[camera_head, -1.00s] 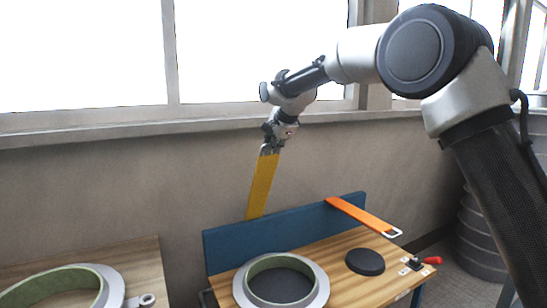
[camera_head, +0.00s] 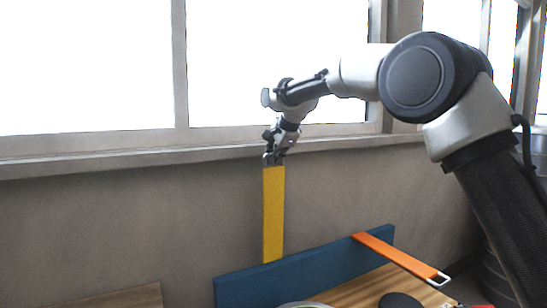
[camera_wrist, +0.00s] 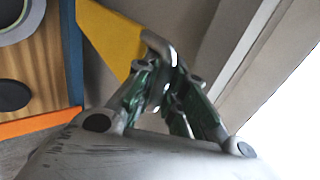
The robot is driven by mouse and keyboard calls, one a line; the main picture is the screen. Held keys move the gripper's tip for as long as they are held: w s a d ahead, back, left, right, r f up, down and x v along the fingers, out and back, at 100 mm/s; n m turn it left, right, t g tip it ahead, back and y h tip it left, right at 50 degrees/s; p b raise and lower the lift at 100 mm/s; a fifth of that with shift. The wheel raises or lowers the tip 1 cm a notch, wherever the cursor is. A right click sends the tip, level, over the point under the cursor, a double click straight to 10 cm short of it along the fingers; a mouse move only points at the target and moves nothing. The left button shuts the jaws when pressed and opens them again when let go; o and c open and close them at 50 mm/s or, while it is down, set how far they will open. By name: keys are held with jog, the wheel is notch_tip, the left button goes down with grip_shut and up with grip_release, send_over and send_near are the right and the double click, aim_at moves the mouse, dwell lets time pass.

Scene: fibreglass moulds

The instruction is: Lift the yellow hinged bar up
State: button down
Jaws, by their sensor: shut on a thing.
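The yellow hinged bar (camera_head: 273,215) stands upright in the head view, its lower end at the top edge of the blue board (camera_head: 300,277). My gripper (camera_head: 272,158) is at its upper end, shut on the metal handle there. In the wrist view, the yellow bar (camera_wrist: 112,40) runs to the upper left from my gripper (camera_wrist: 160,85), and the curved metal handle (camera_wrist: 158,46) passes between the fingers. The hinge at the bar's foot is too small to make out.
An orange bar (camera_head: 400,257) with a metal loop lies out over the wooden bench (camera_head: 370,290), right of the yellow bar. A dark round disc (camera_head: 400,301) sits on the bench. The wall and window sill (camera_head: 120,157) are close behind.

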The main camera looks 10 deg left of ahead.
jog(key=shift+w+r, duration=0.1)
jog(key=shift+r, duration=0.15)
jog(key=c, duration=1.6)
grip_release()
jog(key=shift+d, duration=0.1)
jog(key=shift+o, duration=0.6)
jog(key=shift+f, duration=0.1)
jog(key=v, duration=1.2)
